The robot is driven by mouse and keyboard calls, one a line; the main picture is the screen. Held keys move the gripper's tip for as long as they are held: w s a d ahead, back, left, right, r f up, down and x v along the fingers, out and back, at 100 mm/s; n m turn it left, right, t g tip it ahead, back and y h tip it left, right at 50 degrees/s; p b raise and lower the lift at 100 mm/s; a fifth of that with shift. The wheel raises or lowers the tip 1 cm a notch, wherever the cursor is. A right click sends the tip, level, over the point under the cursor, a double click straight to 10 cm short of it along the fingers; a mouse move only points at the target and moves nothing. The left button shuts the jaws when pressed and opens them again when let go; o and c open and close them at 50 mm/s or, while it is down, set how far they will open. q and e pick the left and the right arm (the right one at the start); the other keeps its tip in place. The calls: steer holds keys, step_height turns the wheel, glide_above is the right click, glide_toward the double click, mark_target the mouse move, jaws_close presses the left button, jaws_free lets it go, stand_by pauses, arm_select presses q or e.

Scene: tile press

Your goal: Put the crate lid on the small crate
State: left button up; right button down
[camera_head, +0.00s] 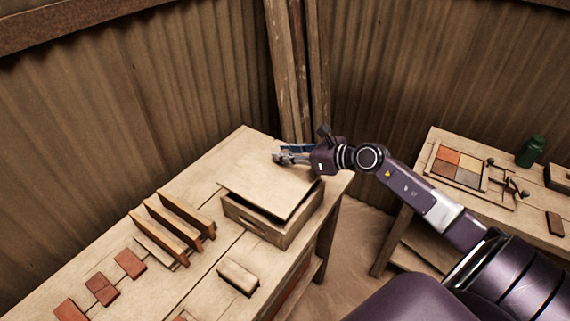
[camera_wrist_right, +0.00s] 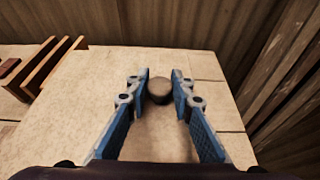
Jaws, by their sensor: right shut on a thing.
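The crate lid (camera_head: 262,188) is a flat pale wooden board. My left gripper is not in view.
A wooden rack with upright slats (camera_head: 180,222) stands left of the crate. Several red tiles (camera_head: 103,288) and a wooden block (camera_head: 238,275) lie nearer. Wooden walls enclose the back.

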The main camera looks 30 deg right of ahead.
mark_target(285, 163)
step_height(285, 163, down, 4)
steer(key=shift+f, duration=0.1)
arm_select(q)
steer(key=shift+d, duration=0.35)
arm_select(e)
steer(key=shift+f, duration=0.35)
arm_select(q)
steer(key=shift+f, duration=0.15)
arm_select(e)
steer(key=shift+f, duration=0.1)
steer(key=c, duration=2.2)
jaws_free()
steer(key=shift+f, duration=0.15)
steer(key=o, duration=0.5)
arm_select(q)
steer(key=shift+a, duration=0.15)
